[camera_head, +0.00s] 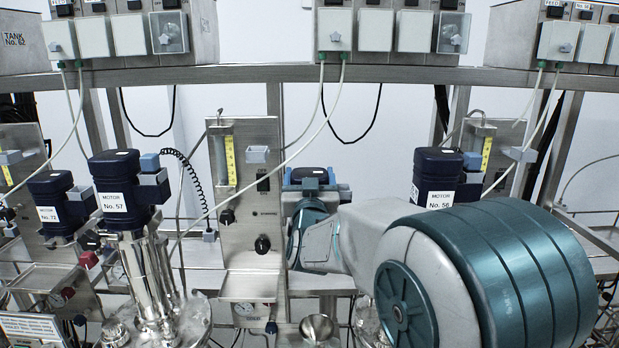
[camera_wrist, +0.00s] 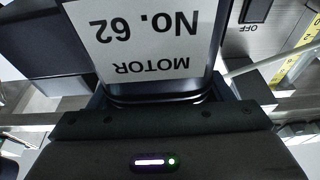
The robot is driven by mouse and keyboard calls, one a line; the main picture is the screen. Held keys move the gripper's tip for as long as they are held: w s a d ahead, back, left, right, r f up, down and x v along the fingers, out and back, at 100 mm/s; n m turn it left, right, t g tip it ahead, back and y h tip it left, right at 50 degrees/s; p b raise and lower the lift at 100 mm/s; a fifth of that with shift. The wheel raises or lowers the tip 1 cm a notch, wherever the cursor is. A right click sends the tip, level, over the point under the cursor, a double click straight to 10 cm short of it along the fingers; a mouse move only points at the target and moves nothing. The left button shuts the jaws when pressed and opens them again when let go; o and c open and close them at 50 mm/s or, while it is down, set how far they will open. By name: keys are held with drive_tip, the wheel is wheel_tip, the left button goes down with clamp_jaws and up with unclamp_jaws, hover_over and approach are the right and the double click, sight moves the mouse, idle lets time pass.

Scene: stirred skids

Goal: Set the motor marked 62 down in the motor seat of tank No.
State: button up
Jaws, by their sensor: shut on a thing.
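The motor marked No. 62 (camera_wrist: 150,40) fills the upper part of the wrist view, its white label upside down. A sign reading TANK No. 62 (camera_head: 15,40) is on the upper left box. I cannot make out an empty motor seat.
Motors No. 72 (camera_head: 58,207), No. 57 (camera_head: 122,195) and No. 56 (camera_head: 440,180) stand upright on their skids. A steel panel (camera_head: 243,225) with gauge and knobs stands left of my gripper. Hoses hang from the upper rail (camera_head: 250,74).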

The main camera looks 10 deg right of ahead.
drive_tip(key=shift+r, duration=0.25)
drive_tip(key=o, duration=1.8)
drive_tip(key=shift+o, duration=0.6)
drive_tip(key=shift+d, duration=0.1)
drive_tip(key=shift+f, duration=0.35)
drive_tip(key=b+v, duration=0.4)
drive_tip(key=v, duration=1)
drive_tip(key=s+a+f+n+g+y, duration=0.1)
drive_tip(key=s+f+n+g+y, duration=0.15)
drive_tip(key=f+g, duration=0.35)
drive_tip(key=s+a+f+n+g+y, duration=0.1)
drive_tip(key=s+f+g+y, duration=0.2)
drive_tip(key=f, duration=0.5)
drive_tip(key=s+d+f+g, duration=0.2)
drive_tip(key=s+f+g, duration=0.1)
drive_tip(key=s, duration=0.4)
drive_tip(key=s+d+f+m+g+h, duration=0.1)
drive_tip(key=s+d+f+g, duration=0.1)
drive_tip(key=s+f+g, duration=0.2)
drive_tip(key=s+g, duration=0.1)
drive_tip(key=s, duration=0.2)
drive_tip(key=shift+d+g, duration=0.25)
drive_tip(key=shift+g, duration=0.05)
